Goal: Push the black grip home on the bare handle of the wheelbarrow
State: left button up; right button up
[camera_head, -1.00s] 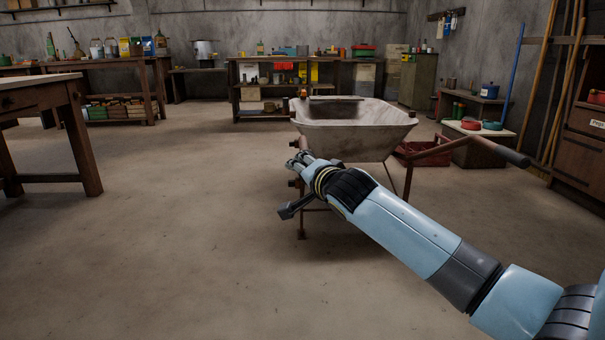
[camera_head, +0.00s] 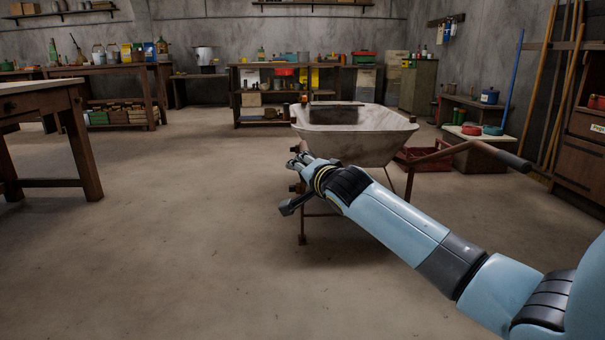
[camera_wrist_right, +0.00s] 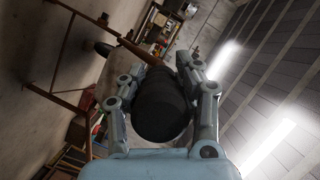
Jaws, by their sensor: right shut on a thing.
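The wheelbarrow (camera_head: 355,150), with a pale worn tray and rusty brown frame, stands ahead of me. Its right handle (camera_head: 445,153) ends in a black grip (camera_head: 508,159). My right gripper (camera_head: 298,161) is at the left handle side, partly hiding it. In the right wrist view, the right gripper (camera_wrist_right: 160,100) is shut on a black grip (camera_wrist_right: 160,108), with a finger on each side. The rusty bare handle (camera_wrist_right: 138,50) runs to the grip's far end, roughly in line with it. How far the grip is over the handle cannot be told. My left gripper is out of view.
A wooden table (camera_head: 45,100) stands at the left. Shelves (camera_head: 300,95) line the back wall, and a red crate (camera_head: 425,160) sits behind the right handle. The floor (camera_head: 180,230) at left and centre is clear.

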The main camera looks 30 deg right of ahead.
jog(key=shift+w+d, duration=0.25)
jog(key=shift+w, duration=0.1)
jog(key=o, duration=1.2)
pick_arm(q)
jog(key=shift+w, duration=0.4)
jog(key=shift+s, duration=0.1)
pick_arm(e)
jog(key=shift+s, duration=0.15)
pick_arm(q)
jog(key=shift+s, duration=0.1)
pick_arm(e)
jog(key=v, duration=1.1)
jog(key=shift+s+a, duration=0.15)
jog(key=shift+s, duration=0.15)
